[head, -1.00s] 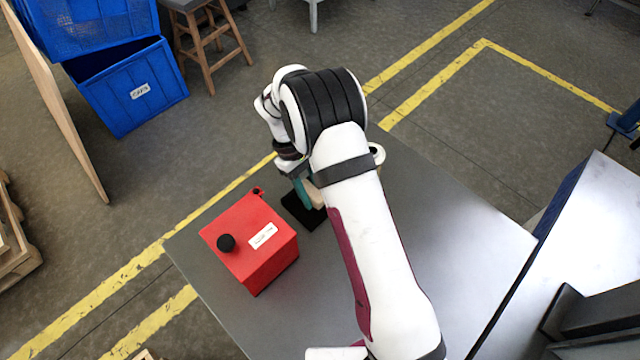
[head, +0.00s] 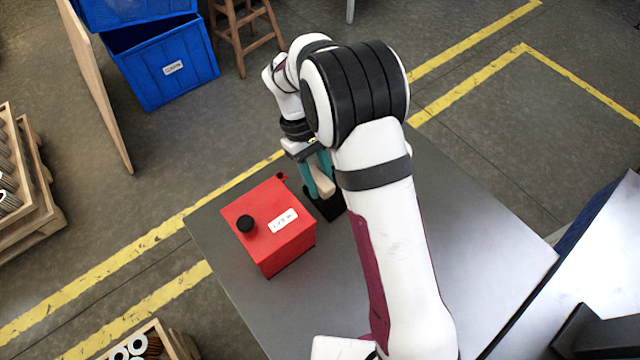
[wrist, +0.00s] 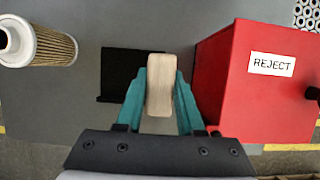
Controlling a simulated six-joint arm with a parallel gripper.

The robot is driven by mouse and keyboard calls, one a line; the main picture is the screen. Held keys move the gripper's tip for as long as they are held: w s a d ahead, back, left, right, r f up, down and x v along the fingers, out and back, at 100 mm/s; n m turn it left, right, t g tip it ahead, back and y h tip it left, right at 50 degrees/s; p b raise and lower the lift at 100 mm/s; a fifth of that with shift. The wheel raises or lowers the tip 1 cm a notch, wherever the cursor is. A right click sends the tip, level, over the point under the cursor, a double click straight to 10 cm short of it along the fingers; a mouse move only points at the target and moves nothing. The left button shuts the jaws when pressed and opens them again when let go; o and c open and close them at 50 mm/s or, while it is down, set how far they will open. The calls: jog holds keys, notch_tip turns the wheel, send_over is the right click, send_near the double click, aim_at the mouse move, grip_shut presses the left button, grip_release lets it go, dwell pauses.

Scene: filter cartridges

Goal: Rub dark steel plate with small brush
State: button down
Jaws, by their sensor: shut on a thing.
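My gripper (wrist: 160,100) is shut on the small brush (wrist: 159,85), whose pale wooden back faces the wrist camera between the two teal fingers. The brush also shows in the head view (head: 322,182). The dark steel plate (wrist: 118,70) lies flat on the grey table, under and to the left of the brush in the wrist view. In the head view part of the plate (head: 332,208) shows beside the gripper. The brush is over the plate's right part in the wrist view. Its bristles are hidden, so I cannot tell whether they touch the plate.
A red box labelled REJECT (wrist: 262,85) stands close to the right of my gripper in the wrist view. A pleated filter cartridge (wrist: 38,45) lies at the left. The grey table (head: 480,225) is bare at the right in the head view.

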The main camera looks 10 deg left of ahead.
jog(key=shift+r, duration=1.3)
